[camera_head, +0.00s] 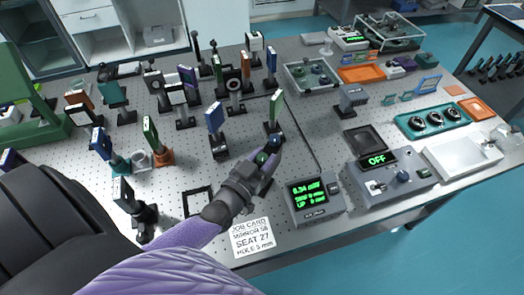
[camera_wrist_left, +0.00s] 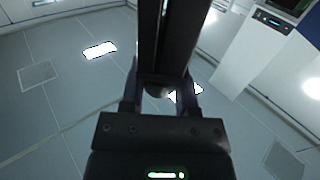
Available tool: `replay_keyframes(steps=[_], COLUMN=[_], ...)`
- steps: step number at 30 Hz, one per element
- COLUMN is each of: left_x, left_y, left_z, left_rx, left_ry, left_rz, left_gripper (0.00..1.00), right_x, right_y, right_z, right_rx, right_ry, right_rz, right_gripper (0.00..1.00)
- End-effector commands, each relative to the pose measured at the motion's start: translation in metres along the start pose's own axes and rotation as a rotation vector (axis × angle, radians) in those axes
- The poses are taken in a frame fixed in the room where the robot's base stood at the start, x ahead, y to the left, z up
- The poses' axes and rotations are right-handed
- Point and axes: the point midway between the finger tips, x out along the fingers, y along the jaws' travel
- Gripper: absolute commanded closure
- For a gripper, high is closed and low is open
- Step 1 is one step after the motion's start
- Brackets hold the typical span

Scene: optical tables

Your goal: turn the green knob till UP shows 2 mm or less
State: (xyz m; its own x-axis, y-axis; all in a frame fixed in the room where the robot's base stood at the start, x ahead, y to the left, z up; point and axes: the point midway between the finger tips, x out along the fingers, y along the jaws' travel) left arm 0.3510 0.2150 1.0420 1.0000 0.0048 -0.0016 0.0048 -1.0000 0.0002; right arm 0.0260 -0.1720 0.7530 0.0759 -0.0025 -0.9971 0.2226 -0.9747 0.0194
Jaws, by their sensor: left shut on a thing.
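The green knob (camera_head: 262,157) is on the back of a mirror mount near the middle of the optical table, with a dark blue knob (camera_head: 274,141) just above and right of it. My left gripper (camera_head: 266,163) reaches in from below and is shut on the green knob, partly hiding it. In the left wrist view the fingers (camera_wrist_left: 161,98) close around a small dark round end below a black upright part; its colour cannot be told there. The readout box (camera_head: 318,199) shows about 0.34 mW in green; its UP line looks like 8 mm but is small. My right gripper is not in view.
A job card (camera_head: 251,238) lies by the front edge, left of the readout box. A controller showing OFF (camera_head: 377,160) stands right of it. Several post-mounted optics, including a blue-faced one (camera_head: 215,117), crowd the table left of and behind the gripper.

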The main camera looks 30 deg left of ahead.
Motion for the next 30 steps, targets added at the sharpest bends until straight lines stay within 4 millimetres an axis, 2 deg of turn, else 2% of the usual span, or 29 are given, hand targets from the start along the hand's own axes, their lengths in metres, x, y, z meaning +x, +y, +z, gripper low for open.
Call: replay_keyframes(steps=[13,14,18,26,30], left_x=[0.000,0.000,0.000,-0.001,-0.017], left_y=[0.000,0.000,0.000,0.000,0.000], left_z=[0.000,0.000,0.000,0.000,0.000], left_rx=[0.001,0.000,0.000,0.000,-0.001], left_ry=[0.001,0.001,0.001,0.001,-0.002], left_rz=[-0.009,-0.009,-0.009,-0.009,-0.010], left_gripper=[1.00,0.55,0.27,0.27,0.27], right_x=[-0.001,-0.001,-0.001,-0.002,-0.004], right_y=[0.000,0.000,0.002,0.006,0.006], right_z=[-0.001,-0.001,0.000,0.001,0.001], right_rx=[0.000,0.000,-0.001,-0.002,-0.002], right_ry=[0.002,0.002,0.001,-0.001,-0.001], right_rz=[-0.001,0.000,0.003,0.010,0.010], right_gripper=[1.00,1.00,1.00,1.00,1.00])
